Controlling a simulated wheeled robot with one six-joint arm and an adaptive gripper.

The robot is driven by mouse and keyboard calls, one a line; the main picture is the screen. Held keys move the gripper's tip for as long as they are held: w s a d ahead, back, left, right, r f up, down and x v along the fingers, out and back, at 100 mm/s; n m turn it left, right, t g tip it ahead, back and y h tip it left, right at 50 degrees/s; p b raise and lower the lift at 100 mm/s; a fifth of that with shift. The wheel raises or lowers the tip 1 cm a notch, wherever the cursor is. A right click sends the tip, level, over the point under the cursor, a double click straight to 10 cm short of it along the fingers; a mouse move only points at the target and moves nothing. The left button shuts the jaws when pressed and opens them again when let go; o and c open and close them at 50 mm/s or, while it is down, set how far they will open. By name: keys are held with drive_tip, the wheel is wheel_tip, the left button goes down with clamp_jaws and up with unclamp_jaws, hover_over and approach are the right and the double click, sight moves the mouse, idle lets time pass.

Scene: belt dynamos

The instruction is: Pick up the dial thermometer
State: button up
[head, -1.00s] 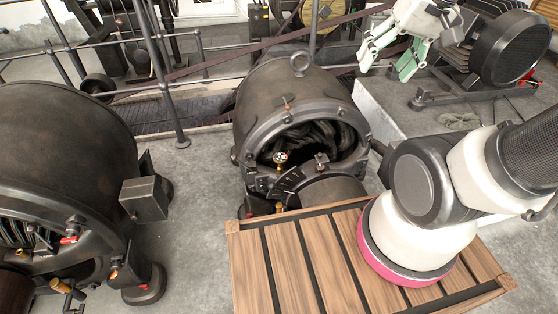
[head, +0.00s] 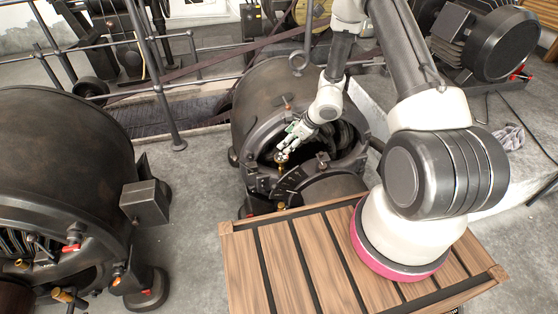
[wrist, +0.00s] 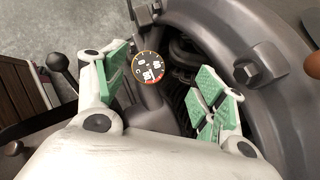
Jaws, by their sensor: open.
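The dial thermometer (wrist: 149,67) shows in the wrist view as a small round dark face with white markings, a red patch and a brass rim. In the head view the thermometer (head: 281,158) stands at the front opening of the middle dynamo, partly beside my fingers. My gripper (head: 286,146) is open, with its fingers close to the dial. In the wrist view the green-padded fingers of my gripper (wrist: 160,95) are spread, one on each side below the dial, with a gap between them. I cannot tell whether either finger touches it.
The dynamo's dark housing (head: 265,105) curves around the spot, with a bolted rim (wrist: 230,60) close on the right. A black ball-ended lever (wrist: 60,62) stands left of my fingers. Another dynamo (head: 60,150) is at left, and bare floor (head: 195,190) lies between.

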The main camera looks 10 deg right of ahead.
sight(284, 158)
drive_tip(key=f, duration=0.2)
drive_tip(key=f+m, duration=0.1)
drive_tip(key=f, duration=0.1)
drive_tip(key=s+f+m, duration=0.1)
drive_tip(key=f, duration=0.1)
drive_tip(key=shift+f+h, duration=0.25)
drive_tip(key=shift+h, duration=0.05)
drive_tip(key=x, duration=0.7)
drive_tip(key=shift+s+a+f, duration=0.1)
drive_tip(key=shift+f, duration=0.1)
drive_tip(key=c, duration=1.2)
drive_tip(key=shift+r, duration=0.1)
wheel_tip(284, 158, up, 10)
drive_tip(key=shift+f, duration=0.1)
